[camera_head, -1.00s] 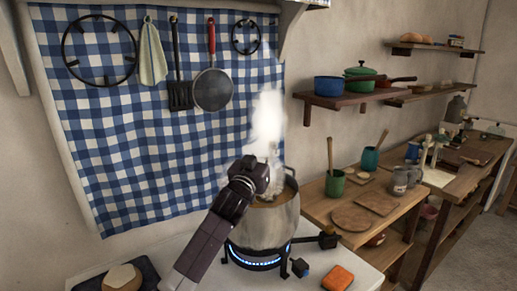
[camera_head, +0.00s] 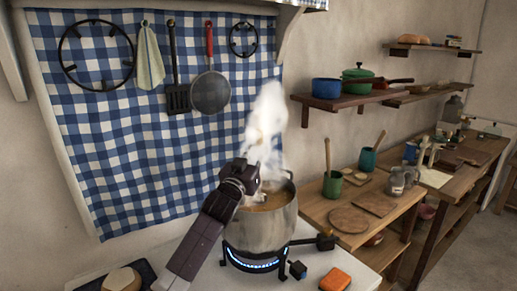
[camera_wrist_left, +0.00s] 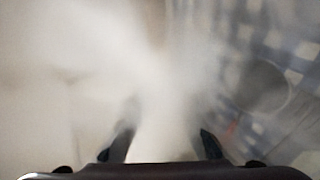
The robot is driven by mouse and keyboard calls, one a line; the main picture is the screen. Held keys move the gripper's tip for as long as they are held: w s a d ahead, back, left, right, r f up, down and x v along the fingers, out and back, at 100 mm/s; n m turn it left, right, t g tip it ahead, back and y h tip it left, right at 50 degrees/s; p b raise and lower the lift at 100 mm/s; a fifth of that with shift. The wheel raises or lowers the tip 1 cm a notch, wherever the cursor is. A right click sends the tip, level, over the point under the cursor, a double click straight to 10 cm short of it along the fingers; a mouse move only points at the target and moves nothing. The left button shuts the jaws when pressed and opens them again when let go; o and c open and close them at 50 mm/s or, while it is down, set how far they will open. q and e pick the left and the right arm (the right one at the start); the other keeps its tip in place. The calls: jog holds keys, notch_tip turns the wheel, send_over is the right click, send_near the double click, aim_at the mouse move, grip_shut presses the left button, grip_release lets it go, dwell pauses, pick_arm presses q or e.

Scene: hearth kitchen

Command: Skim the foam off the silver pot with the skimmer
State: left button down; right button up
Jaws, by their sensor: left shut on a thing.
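The silver pot (camera_head: 262,228) stands on the lit burner, and a tan surface (camera_head: 270,202) shows inside it. My left gripper (camera_head: 249,181) is over the pot's left rim, pointing into the rising steam. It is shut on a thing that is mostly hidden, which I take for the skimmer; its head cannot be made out. In the left wrist view the two fingers of my left gripper (camera_wrist_left: 165,145) show at the bottom, with white steam hiding what lies between them. My right gripper is not in view.
The burner (camera_head: 255,262) glows blue beneath the pot. An orange block (camera_head: 335,280) lies at the stove's front right. A black spatula (camera_head: 177,98) and a red-handled round utensil (camera_head: 210,92) hang on the checked cloth behind. A wooden bench (camera_head: 385,228) stands to the right.

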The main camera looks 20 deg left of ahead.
aim_at(258, 130)
pick_arm(q)
jog(key=shift+r, duration=0.15)
jog(key=shift+r+p, duration=1.3)
jog(key=shift+r, duration=0.1)
jog(key=shift+r+p, duration=1.4)
jog(key=shift+r, duration=0.25)
notch_tip(258, 130, up, 5)
jog(key=p, duration=0.4)
